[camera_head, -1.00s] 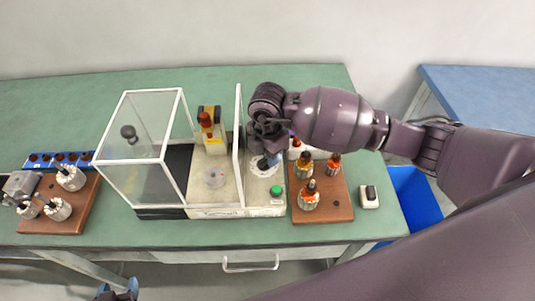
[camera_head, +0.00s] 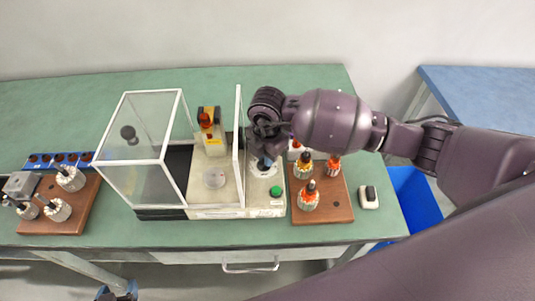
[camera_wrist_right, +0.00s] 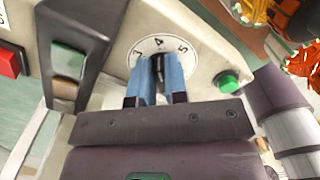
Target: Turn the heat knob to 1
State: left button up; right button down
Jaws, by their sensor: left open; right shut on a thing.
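The heat knob (camera_wrist_right: 157,62) is a small black knob on a white dial (camera_wrist_right: 160,22) on the machine's top. The numerals 3, 4 and 5 show around it in the right wrist view; the rest of the dial is hidden by my gripper. My right gripper (camera_wrist_right: 156,80) has its two blue fingers shut on the knob from both sides. In the head view my right gripper (camera_head: 265,163) covers the knob. I cannot read which number the knob points at. My left gripper (camera_head: 117,292) is open at the bottom left, below the table's front edge, mostly out of frame.
A green button (camera_head: 276,191) sits just in front of the dial. A clear guard panel (camera_head: 239,150) stands close on its left. On the right, a wooden board (camera_head: 336,205) holds several copper-wound armatures. A glass-sided box (camera_head: 140,140) stands further left.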

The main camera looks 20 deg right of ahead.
jog(key=shift+w+a+n, duration=0.1)
jog(key=shift+w+n, duration=0.05)
jog(key=shift+n, duration=1.05)
jog(key=c, duration=1.1)
grip_release()
jog(key=shift+c, duration=0.2)
notch_tip(320, 180, up, 11)
jog(key=shift+p, duration=0.4)
jog(key=shift+f, duration=0.1)
